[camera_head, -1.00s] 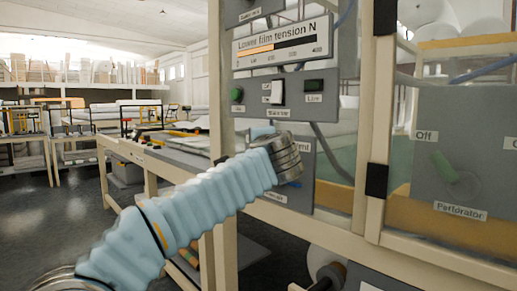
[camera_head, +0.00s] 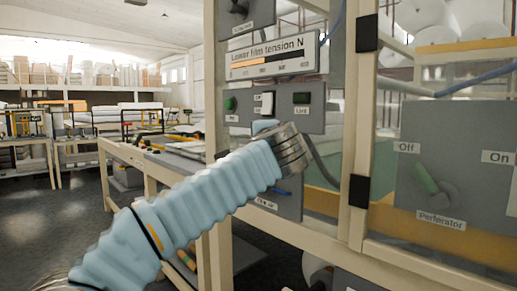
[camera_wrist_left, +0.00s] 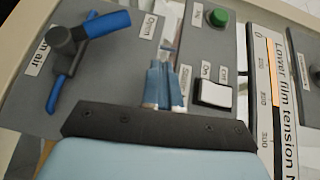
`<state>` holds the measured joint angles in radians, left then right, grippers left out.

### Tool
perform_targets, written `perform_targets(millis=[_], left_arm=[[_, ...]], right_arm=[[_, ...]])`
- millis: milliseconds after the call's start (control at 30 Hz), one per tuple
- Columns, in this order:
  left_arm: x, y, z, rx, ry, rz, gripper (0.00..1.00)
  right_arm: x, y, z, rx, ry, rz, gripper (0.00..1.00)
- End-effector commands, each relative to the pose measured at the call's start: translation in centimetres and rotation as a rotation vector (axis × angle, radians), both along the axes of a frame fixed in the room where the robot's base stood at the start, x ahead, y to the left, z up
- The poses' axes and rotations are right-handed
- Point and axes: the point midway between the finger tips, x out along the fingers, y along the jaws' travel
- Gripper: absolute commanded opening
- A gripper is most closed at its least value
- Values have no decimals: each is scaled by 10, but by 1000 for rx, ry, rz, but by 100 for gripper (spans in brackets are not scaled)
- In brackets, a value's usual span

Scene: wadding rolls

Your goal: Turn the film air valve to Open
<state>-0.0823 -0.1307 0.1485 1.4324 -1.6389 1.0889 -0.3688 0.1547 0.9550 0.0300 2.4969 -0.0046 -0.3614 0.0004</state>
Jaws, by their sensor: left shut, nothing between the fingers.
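The film air valve shows in the left wrist view as a grey hub (camera_wrist_left: 63,40) with a blue handle (camera_wrist_left: 105,23) pointing toward the "Open" label (camera_wrist_left: 148,26). A second thin blue piece lies below the hub; I cannot tell if it is part of the handle. My left gripper (camera_wrist_left: 158,84) is shut and empty, to the right of and below the handle, apart from it in the picture. In the head view my arm and wrist hide most of the valve's panel (camera_head: 289,207). My right gripper is in neither view.
Next to the fingers is a panel with a white rocker switch (camera_wrist_left: 213,93) and a green button (camera_wrist_left: 218,17). A film tension display (camera_head: 272,57) hangs above. A frame post (camera_head: 362,120) and the perforator panel (camera_head: 470,200) stand to the right.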

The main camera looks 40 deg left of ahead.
Motion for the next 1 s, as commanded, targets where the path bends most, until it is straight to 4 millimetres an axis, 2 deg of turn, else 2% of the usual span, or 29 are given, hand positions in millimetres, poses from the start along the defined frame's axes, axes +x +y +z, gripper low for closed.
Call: perform_targets(millis=[200,400,1000], left_arm=[[-24,-25,22,1,-2,-3,0],[-41,-40,36,0,-2,-2,0],[-45,-44,40,1,1,-1,0]], right_arm=[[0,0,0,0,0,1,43],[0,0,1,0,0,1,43],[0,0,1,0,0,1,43]])
